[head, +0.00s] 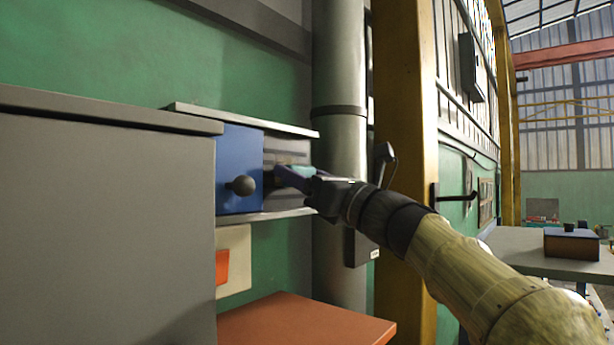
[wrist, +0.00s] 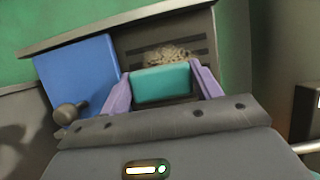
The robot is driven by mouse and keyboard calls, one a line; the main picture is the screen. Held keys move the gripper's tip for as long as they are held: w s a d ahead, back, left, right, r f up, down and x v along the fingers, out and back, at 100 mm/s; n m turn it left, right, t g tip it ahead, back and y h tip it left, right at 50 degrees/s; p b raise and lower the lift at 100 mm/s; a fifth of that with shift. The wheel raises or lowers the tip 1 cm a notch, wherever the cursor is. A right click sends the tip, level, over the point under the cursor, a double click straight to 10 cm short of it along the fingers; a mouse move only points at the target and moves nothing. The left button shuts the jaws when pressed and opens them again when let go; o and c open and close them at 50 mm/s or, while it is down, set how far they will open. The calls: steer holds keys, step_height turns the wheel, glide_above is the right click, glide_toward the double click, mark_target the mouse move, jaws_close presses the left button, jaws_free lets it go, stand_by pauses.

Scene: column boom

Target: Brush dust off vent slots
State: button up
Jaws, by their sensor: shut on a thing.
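My gripper (wrist: 163,88) is shut on a teal block-like thing, likely the brush (wrist: 163,84), held between its two purple fingers. In the head view my gripper (head: 293,174) reaches in from the right to the grey slotted panel, and the teal brush (head: 300,168) shows only in part. The vent slots (wrist: 196,47) are dark horizontal lines on the panel just beyond the brush. A patch of tan dust (wrist: 168,55) lies over the slots, right above the brush in the wrist view. Whether the brush touches the panel I cannot tell; its bristles are hidden.
A blue sliding cover (head: 238,168) with a dark round knob (head: 241,186) stands left of the slots. A grey cabinet (head: 105,230) fills the left. An orange-brown surface (head: 305,320) is below. A grey pipe (head: 340,70) and yellow column (head: 403,90) stand to the right.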

steer(key=shift+w+a, duration=0.3)
steer(key=shift+a, duration=0.15)
steer(key=shift+w+d, duration=0.1)
steer(key=w+d+p, duration=0.1)
steer(key=w+d, duration=0.1)
steer(key=w, duration=0.1)
steer(key=shift+w+d+p, duration=0.15)
steer(key=shift+d+p, duration=0.15)
steer(key=shift+d, duration=0.1)
stand_by(0.4)
steer(key=shift+s+a+b, duration=1.1)
steer(key=shift+s+a, duration=0.45)
steer(key=shift+s, duration=0.25)
steer(key=shift+w+d, duration=0.1)
